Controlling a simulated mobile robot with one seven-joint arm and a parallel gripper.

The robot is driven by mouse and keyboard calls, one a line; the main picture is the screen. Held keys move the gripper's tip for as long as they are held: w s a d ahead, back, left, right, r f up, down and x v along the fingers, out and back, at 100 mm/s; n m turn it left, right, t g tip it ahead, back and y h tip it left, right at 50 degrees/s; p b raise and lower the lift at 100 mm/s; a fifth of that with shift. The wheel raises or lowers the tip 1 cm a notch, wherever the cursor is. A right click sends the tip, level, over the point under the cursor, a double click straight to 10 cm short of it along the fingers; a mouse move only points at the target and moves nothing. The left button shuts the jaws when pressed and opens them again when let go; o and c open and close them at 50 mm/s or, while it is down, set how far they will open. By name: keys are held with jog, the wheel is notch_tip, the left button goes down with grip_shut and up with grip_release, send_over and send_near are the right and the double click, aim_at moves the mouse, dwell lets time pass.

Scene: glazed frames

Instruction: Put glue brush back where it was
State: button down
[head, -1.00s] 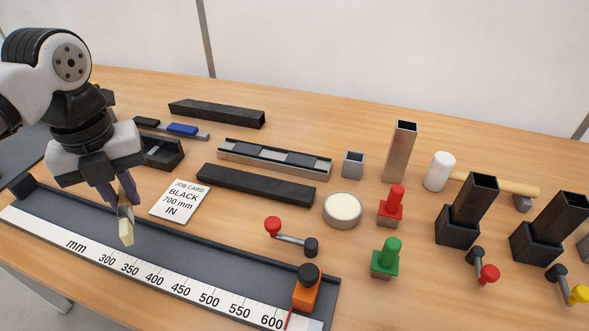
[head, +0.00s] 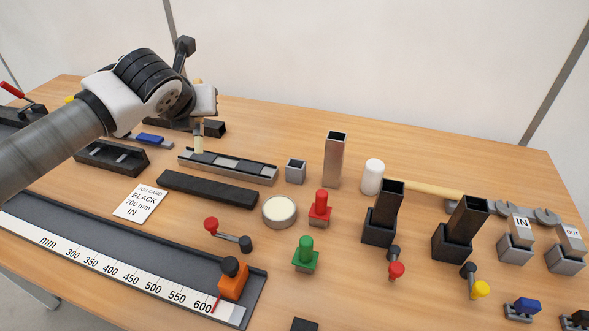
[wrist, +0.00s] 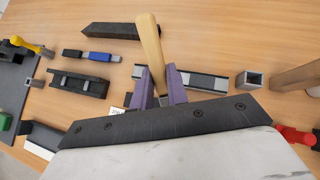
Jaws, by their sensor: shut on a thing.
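The glue brush has pale bristles (head: 199,145) pointing down and a wooden handle (wrist: 150,45) rising between my fingers in the wrist view. My gripper (wrist: 161,88) has purple fingers and is shut on the brush. In the head view my arm hides most of the gripper and handle. The bristles are over the left part of the grey channel (head: 228,166) with dark inserts; I cannot tell whether they touch it. A round tin with a cream top (head: 280,210) stands apart, to the right and nearer.
A black bar (head: 207,189) lies in front of the channel. A small grey square cup (head: 296,171) and an upright tube (head: 333,160) stand to its right. A black holder (head: 112,157) and a job card (head: 141,203) are at left.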

jog(key=w+d+r+m+t+h+p, duration=0.15)
jog(key=d+r+m+h, duration=0.25)
jog(key=d+r+h, duration=0.4)
jog(key=d+r+m+t+h+p, duration=0.25)
jog(key=d+r+m+h, duration=0.2)
jog(key=d, duration=0.55)
jog(key=shift+h, duration=0.25)
jog(key=shift+s+d+f+b, duration=0.15)
jog(key=shift+f+b, duration=2.5)
jog(key=shift+f, duration=2.15)
jog(key=shift+s+a+f+b, duration=0.1)
jog(key=shift+f+b, duration=2.55)
jog(key=shift+f, duration=2.15)
jog(key=shift+f+t+b, duration=0.3)
jog(key=shift+b, duration=0.15)
jog(key=shift+f+b, duration=0.25)
jog(key=shift+b, duration=0.15)
